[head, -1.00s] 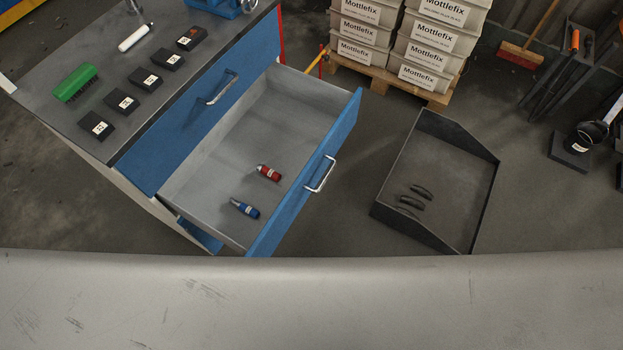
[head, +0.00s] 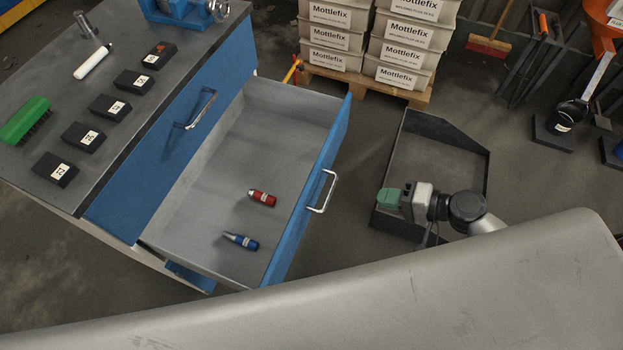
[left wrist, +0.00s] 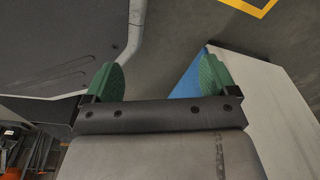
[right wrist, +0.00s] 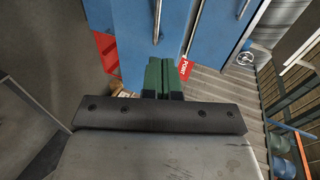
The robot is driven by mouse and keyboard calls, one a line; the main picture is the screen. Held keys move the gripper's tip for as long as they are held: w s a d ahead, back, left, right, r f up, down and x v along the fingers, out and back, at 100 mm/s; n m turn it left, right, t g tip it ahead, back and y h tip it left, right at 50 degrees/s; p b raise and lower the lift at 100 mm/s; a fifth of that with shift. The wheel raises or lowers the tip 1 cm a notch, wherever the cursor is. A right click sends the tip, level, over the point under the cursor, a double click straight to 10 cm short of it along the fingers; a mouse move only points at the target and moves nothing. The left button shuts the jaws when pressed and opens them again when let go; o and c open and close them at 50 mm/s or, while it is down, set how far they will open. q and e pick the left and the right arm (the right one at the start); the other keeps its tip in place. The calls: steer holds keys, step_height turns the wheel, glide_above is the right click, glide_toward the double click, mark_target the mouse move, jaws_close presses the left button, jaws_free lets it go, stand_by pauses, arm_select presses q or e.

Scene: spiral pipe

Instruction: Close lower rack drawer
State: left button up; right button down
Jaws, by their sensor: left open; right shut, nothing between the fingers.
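The lower drawer (head: 235,150) of the blue and grey rack is pulled out in the head view, with a blue front (head: 312,185) and a metal handle (head: 323,191). A red bottle-like item (head: 262,198) and a blue one (head: 241,241) lie inside it. The upper drawer front (head: 160,140) is closed. My right gripper (head: 388,199) is right of the drawer front, apart from it; in the right wrist view its green fingers (right wrist: 161,76) are shut with nothing between. My left gripper (left wrist: 158,80) is open and empty in the left wrist view; the head view does not show it.
A dark open tray (head: 435,150) lies on the floor under my right gripper. Stacked Mottlefix boxes (head: 335,38) stand on a pallet (head: 365,84) behind. Several black blocks and a green brush (head: 25,120) lie on the worktop. Floor between drawer and tray is clear.

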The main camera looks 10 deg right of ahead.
steer(key=r, duration=0.2)
steer(key=y, duration=0.1)
glide_toward(315, 180)
steer(key=x, duration=0.3)
steer(key=p+x, duration=0.1)
steer(key=x, duration=0.1)
steer(key=shift+w+a, duration=0.15)
steer(key=shift+a, duration=0.25)
arm_select(q)
steer(key=shift+s+a+f, duration=0.15)
steer(key=shift+s+f, duration=0.2)
steer(key=shift+s, duration=0.35)
steer(key=shift+s+a+f, duration=0.15)
steer(key=shift+s+f, duration=0.15)
steer(key=shift+s, duration=0.45)
steer(key=shift+s+a+f, duration=0.15)
steer(key=shift+s+f, duration=0.2)
steer(key=shift+s, duration=0.35)
arm_select(e)
steer(key=shift+w+a, duration=0.35)
steer(key=shift+a, duration=0.3)
steer(key=shift+f, duration=0.1)
steer(key=shift+w+a, duration=0.1)
